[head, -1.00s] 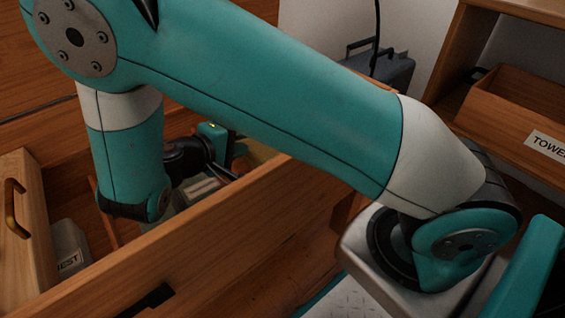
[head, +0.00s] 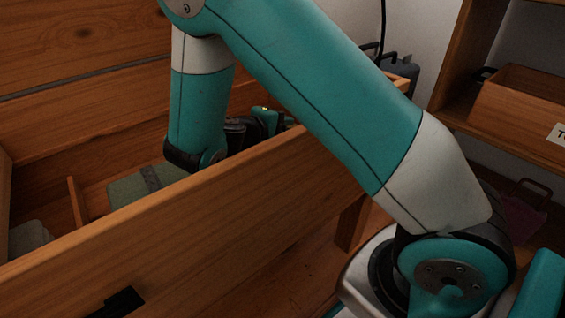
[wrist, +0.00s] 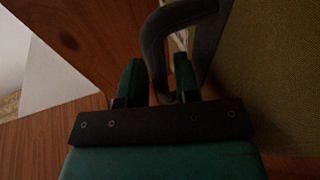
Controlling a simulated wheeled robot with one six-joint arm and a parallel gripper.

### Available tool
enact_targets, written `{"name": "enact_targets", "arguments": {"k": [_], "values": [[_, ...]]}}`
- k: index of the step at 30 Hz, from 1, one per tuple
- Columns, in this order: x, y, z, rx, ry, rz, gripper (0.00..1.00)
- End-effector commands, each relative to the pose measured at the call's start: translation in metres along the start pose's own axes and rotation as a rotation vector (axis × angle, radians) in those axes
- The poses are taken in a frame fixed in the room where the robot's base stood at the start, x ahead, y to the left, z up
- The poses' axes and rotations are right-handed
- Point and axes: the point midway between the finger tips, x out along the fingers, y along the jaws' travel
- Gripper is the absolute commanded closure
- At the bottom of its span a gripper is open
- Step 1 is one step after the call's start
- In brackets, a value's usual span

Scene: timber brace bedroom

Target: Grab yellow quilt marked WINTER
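In the wrist view, a dull yellow fabric surface (wrist: 280,80) fills the right side; it looks like the yellow quilt, but no WINTER label shows. A dark curved strap or handle (wrist: 155,50) stands beside it and passes between my fingers. My gripper (wrist: 159,78) has its fingers apart, with some gap around the strap. The yellow quilt cannot be made out there.
A green bundle with a dark band (head: 130,190) and a grey bundle (head: 30,237) lie in the chest, parted by a thin divider (head: 77,203). A wooden shelf with a labelled box (head: 520,110) stands at right. A dark case (head: 400,75) is behind.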

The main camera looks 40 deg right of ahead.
Motion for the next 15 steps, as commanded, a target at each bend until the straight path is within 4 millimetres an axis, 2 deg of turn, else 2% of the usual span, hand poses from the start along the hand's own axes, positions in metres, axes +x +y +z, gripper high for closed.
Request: {"name": "enact_targets", "arguments": {"k": [1, 4, 12, 13, 15], "values": [[0.01, -0.005, 0.0, 0.005, -0.003, -0.001, 0.71], [0.019, -0.003, 0.0, 0.003, -0.002, 0.0, 0.71], [0.02, 0.001, 0.0, 0.001, 0.001, 0.0, 0.71], [0.02, 0.001, 0.0, 0.0, 0.001, 0.0, 0.75], [0.02, 0.001, 0.0, 0.0, 0.001, 0.0, 0.91]]}}
